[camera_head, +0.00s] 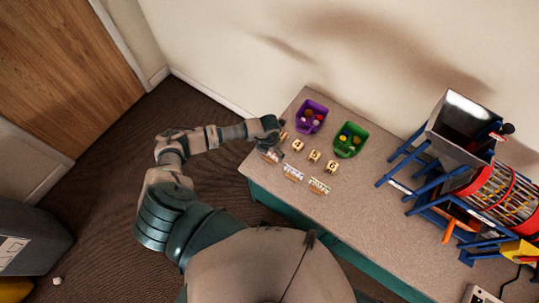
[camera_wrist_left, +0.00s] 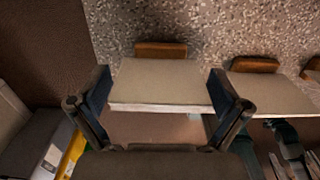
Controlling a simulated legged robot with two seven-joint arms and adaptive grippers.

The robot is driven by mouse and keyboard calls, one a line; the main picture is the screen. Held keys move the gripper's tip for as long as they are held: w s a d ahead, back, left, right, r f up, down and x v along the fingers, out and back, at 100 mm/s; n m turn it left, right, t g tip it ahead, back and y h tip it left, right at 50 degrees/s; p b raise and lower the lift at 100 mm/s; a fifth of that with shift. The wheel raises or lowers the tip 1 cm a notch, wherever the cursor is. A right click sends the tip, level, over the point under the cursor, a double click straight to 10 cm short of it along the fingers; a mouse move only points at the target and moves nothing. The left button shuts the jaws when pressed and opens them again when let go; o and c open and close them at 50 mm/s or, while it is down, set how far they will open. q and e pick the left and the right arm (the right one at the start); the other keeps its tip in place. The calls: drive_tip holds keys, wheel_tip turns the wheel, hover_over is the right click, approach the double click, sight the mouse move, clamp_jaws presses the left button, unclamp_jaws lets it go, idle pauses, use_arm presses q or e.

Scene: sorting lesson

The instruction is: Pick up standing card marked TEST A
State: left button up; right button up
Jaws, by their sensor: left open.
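A row of small standing cards is near the table's front edge, with the left card (camera_head: 270,157), the middle card (camera_head: 292,174) and the right card (camera_head: 319,186). Their print is too small to read, so I cannot tell which says TEST A. My left gripper (camera_head: 274,142) is over the left end of the row. In the left wrist view, my open left gripper (camera_wrist_left: 160,100) has one finger on each side of a pale card (camera_wrist_left: 160,80) with a wooden foot (camera_wrist_left: 160,49). The card's face is not readable there. My right gripper is not in view.
Wooden blocks (camera_head: 314,155) stand behind the cards. A purple bin (camera_head: 322,107) and a green bin (camera_head: 362,136) with small items are farther back. A blue-framed machine (camera_head: 428,190) with a metal hopper stands at the right. A neighbouring card (camera_wrist_left: 265,92) is close beside the right finger.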

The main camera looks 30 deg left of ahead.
use_arm(q)
drive_tip(key=shift+f, duration=0.25)
drive_tip(key=c, duration=0.7)
drive_tip(key=shift+c, duration=0.2)
